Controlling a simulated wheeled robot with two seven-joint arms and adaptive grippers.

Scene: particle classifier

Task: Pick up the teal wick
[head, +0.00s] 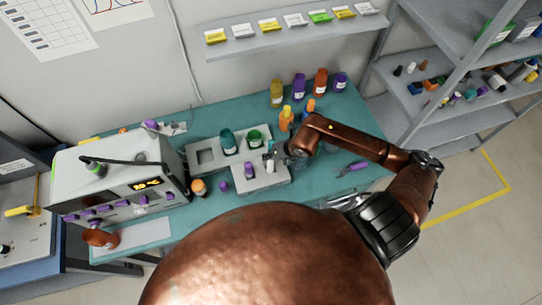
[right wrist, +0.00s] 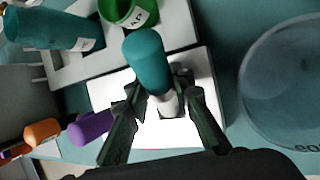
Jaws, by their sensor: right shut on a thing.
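The teal wick (right wrist: 146,62) has a rounded teal top and a pale lower part. In the right wrist view it stands between the fingers of my right gripper (right wrist: 165,105), which is shut on it at the pale part. The white block (right wrist: 150,133) lies under it; I cannot tell whether the wick's lower end touches the block. In the head view my right gripper (head: 271,157) is over the back of the white block (head: 268,182), and the wick is too small there to make out clearly. My left gripper is in neither view.
A grey tray (head: 197,164) behind the block holds a teal jar (head: 228,143) and a green jar (head: 254,139). Bottles stand behind; pliers (head: 353,168) lie right.

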